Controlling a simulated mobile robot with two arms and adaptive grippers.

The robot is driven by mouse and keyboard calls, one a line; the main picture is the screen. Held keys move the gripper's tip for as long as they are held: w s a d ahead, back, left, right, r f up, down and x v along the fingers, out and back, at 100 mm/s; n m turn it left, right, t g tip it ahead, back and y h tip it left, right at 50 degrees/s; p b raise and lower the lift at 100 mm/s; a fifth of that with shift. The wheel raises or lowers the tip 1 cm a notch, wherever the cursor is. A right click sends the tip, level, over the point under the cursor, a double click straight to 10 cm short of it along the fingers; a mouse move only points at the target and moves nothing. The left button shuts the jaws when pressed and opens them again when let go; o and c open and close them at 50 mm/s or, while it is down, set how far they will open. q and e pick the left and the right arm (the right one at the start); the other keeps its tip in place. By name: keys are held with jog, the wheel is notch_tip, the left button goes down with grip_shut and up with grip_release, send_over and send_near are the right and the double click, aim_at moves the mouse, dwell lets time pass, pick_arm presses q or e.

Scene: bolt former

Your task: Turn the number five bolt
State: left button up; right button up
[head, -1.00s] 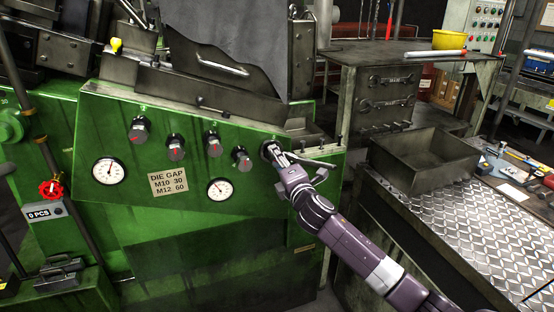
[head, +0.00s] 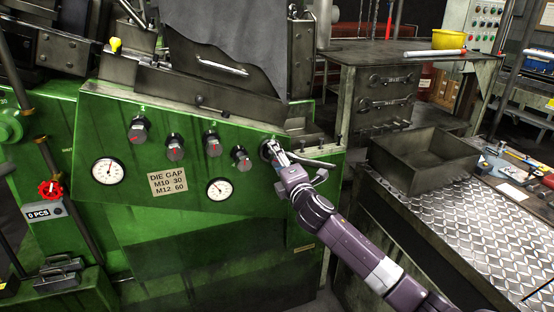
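The green machine's front panel (head: 120,220) carries a row of dark round knobs: the first (head: 138,130), second (head: 175,148), third (head: 213,145) and fourth (head: 241,158), each with a red mark visible. The fifth (head: 265,147), at the right end of the row, is mostly hidden behind my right gripper (head: 277,153). My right gripper is at this fifth knob, its fingertips against or just in front of it. The fingers overlap the knob and are small, so I cannot tell if they grip it. My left gripper is not in view.
A metal tray (head: 425,165) stands on the right, above a tread-plate surface (head: 450,225).

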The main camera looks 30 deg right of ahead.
jog(key=v, duration=1.2)
jog(key=shift+d+f, duration=0.1)
jog(key=s+f+m+g+b, duration=0.1)
jog(key=s+f+m+g, duration=0.25)
jog(key=f, duration=1.15)
jog(key=s+f+m+g+y, duration=0.15)
jog(key=s+f, duration=0.25)
jog(key=f, duration=1.1)
jog(key=s+f+m+g+b, duration=0.1)
jog(key=s+f+m+g, duration=0.25)
jog(key=f, duration=1.25)
jog(key=s+a+f+m+g+y, duration=0.1)
jog(key=s+a+f+m+g, duration=0.15)
jog(key=s+f, duration=0.65)
jog(key=s+a+f+m+g, duration=0.1)
jog(key=s+a+f, duration=0.3)
jog(key=s+f, duration=0.45)
jog(key=s+a+f+m+g, duration=0.1)
jog(key=s+a+f, duration=0.2)
jog(key=s, duration=0.4)
jog(key=s+a+f+m+g+y, duration=0.1)
jog(key=s+a+f+g, duration=0.1)
jog(key=s, duration=0.5)
jog(key=s+a+f+m+g+y, duration=0.1)
jog(key=s+a+f, duration=0.3)
jog(key=s, duration=0.4)
jog(key=shift+a+m+b, duration=0.3)
jog(key=shift+a+b, duration=0.15)
jog(key=shift+a, duration=0.4)
